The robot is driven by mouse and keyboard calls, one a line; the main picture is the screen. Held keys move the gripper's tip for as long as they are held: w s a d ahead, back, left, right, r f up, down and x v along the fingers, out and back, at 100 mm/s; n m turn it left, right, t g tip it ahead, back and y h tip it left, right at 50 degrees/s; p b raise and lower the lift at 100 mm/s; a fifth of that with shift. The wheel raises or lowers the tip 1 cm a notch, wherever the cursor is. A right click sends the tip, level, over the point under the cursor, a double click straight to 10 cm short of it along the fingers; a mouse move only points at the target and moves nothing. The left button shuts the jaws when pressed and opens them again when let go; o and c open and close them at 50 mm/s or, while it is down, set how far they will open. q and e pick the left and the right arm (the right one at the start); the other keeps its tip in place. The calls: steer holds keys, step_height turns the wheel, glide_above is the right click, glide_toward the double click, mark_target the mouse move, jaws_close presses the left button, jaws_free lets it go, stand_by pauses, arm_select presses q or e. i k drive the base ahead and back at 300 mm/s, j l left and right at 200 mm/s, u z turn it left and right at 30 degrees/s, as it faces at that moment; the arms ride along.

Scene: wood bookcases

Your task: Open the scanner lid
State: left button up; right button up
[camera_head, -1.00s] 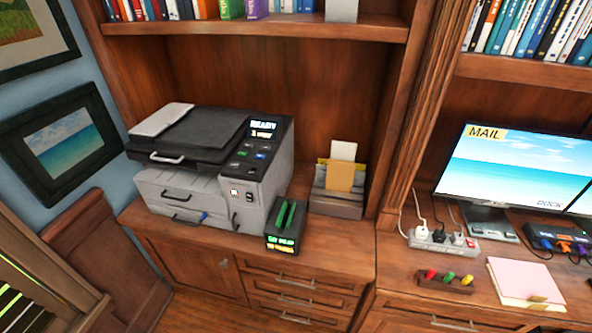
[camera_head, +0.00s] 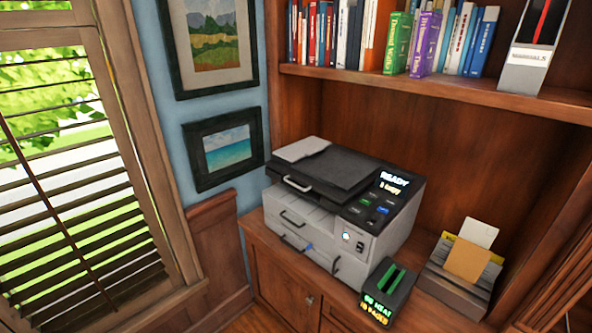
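The scanner lid (camera_head: 335,168) is the dark top of a grey and black printer (camera_head: 335,235) on the wood cabinet. The lid looks shut, lying flat on the body. A light handle (camera_head: 297,185) sits on its front edge, and a pale tray (camera_head: 302,149) lies on its left top. Neither of my grippers shows in the view.
A small black device with green slots (camera_head: 388,290) stands right of the printer's front. A paper holder with envelopes (camera_head: 462,270) stands further right. A bookshelf (camera_head: 430,88) hangs above the printer. A blinded window (camera_head: 80,170) is at left.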

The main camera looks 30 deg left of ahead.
mark_target(338, 175)
steer(key=j+u, duration=0.2)
steer(key=u, duration=0.2)
steer(key=i+j+u, duration=0.1)
steer(key=u, duration=0.35)
steer(key=i+j+u, duration=0.1)
steer(key=j+u, duration=0.15)
steer(key=u, duration=0.15)
